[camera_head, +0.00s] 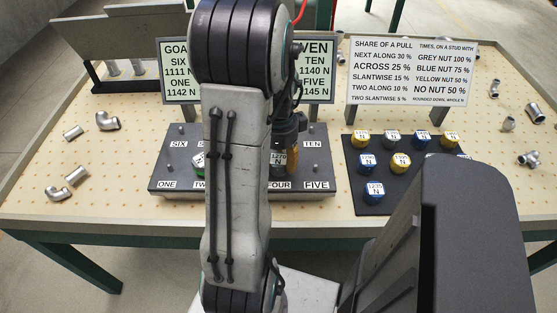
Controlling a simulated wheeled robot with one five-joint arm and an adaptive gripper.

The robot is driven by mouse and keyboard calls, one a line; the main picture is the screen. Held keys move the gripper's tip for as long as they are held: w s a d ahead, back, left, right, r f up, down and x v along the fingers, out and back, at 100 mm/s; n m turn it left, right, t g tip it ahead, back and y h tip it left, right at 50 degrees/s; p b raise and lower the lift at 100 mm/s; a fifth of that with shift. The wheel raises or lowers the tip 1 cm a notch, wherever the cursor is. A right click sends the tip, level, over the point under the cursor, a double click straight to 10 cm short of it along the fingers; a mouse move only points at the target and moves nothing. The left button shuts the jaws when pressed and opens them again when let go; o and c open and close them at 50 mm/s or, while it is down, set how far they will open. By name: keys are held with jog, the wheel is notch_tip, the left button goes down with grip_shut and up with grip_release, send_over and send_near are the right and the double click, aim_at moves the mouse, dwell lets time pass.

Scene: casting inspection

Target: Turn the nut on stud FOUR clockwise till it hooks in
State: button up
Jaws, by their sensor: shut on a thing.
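The dark grey stud block (166,170) sits mid-table, with labels ONE, FOUR, FIVE and SIX readable and others partly hidden by my arm. My gripper (287,158) points down at the block, above the FOUR label (281,185). It is shut around a nut (278,159) whose tag reads 1270 N. The jaws and arm cover most of this nut, and its seating on the stud cannot be made out. Another nut with some green (198,162) shows left of my arm, partly hidden. The FIVE stud (316,169) looks bare.
A dark mat (355,200) at right holds several tagged yellow, blue and grey nuts. A target board (178,75), partly covered by my arm, and a rules board (408,72) stand behind. Silver pipe fittings (107,121) lie around the table. A dark rack (120,35) stands back left.

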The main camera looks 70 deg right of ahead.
jog(key=m, duration=0.2)
jog(key=shift+a+f+m, duration=0.1)
jog(key=shift+f+m, duration=0.05)
jog(key=shift+m, duration=0.15)
jog(key=o, duration=1.6)
jog(key=shift+o, duration=0.2)
jog(key=shift+r, duration=0.2)
jog(key=shift+r+p, duration=2.8)
jog(key=shift+r, duration=0.6)
